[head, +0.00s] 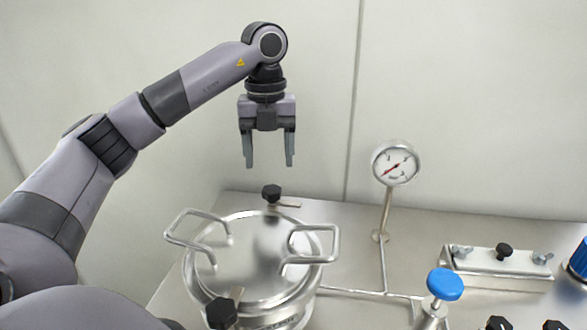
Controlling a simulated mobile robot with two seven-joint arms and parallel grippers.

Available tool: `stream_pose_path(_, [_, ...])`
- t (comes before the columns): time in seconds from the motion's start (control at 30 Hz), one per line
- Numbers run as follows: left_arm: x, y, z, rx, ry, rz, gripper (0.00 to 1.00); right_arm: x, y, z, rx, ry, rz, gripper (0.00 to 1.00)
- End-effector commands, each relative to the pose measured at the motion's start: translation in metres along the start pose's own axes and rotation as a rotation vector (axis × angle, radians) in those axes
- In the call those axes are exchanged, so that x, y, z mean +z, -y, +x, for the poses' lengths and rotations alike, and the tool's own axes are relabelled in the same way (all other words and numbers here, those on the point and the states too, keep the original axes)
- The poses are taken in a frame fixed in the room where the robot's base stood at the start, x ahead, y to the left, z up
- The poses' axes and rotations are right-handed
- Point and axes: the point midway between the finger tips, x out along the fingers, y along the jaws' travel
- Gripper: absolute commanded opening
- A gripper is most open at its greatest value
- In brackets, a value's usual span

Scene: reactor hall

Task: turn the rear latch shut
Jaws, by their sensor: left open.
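The steel vessel (190,278) stands at the lower middle with its round lid (255,265) on top. The rear latch has a black knob (271,192) at the lid's far edge, with a short metal bar (289,205) pointing right. My left gripper (268,163) points down above the rear latch, with its fingers apart and nothing between them. A gap shows between the fingertips and the knob. A front latch with a black knob (221,313) is at the vessel's near edge. My right gripper is not in view.
Two upright loop handles, left (175,226) and right (337,243), rise from the lid. A pressure gauge (396,163) stands on a pipe to the right. A blue valve knob (445,284) and a clamped metal plate (500,262) are further right. A pale wall is close behind.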

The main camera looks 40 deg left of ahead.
Motion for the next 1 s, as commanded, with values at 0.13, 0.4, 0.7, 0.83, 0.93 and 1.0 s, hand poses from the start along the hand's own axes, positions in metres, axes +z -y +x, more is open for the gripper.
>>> stream_pose_path(0.13, [0.001,-0.002,0.002,0.005,0.003,-0.007,0.67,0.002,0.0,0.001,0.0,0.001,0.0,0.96])
stream_pose_path(0.4, [0.001,-0.003,0.032,0.009,0.002,-0.007,0.67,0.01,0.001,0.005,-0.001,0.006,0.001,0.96])
stream_pose_path(0.7, [0.001,-0.003,0.067,0.006,0.003,-0.007,0.67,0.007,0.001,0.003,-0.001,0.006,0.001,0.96])
stream_pose_path(0.83, [0.001,-0.002,0.07,0.005,0.004,-0.006,0.67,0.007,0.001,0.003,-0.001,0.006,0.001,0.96])
stream_pose_path(0.93, [0.001,-0.002,0.07,0.005,0.004,-0.006,0.67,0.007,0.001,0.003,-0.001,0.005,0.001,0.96])
stream_pose_path(1.0, [0.001,-0.002,0.07,0.005,0.004,-0.006,0.67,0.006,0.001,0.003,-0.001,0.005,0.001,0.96])
